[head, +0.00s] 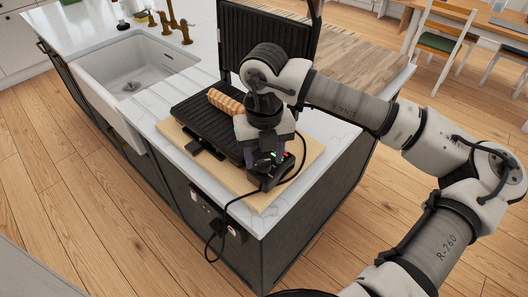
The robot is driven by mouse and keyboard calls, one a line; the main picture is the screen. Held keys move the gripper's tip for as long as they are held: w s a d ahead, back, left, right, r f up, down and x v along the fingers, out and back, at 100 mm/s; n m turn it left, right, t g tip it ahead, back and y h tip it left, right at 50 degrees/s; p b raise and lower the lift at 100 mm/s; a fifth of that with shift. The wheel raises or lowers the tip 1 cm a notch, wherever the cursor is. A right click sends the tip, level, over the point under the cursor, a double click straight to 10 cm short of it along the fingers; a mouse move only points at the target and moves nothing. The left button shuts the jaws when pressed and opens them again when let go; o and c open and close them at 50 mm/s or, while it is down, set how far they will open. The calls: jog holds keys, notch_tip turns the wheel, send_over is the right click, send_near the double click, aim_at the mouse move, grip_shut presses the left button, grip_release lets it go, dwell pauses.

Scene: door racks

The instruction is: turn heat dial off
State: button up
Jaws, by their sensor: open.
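A black ribbed contact grill (190,105) stands open on a light wooden board (176,133), its lid raised at the back. A sandwich roll (226,102) lies on its lower plate. At the grill's front right is a dark control box (271,178) with small red and green lights, partly behind my gripper. My gripper (265,159) points down over this box with its jaws open. The heat dial cannot be made out; the fingers cover that area. I cannot tell whether the fingers touch it.
A black cord (227,206) loops from the control box to an outlet panel (216,217) on the island's side. A white sink (134,68) with brass taps (178,22) lies to the left. The marble countertop (254,217) ends just in front of the board. Chairs and a table stand at the back right.

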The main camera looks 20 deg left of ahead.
jog(key=shift+f, duration=0.35)
jog(key=c, duration=1)
jog(key=shift+o, duration=0.2)
jog(key=shift+f+b, duration=0.1)
jog(key=shift+b, duration=0.3)
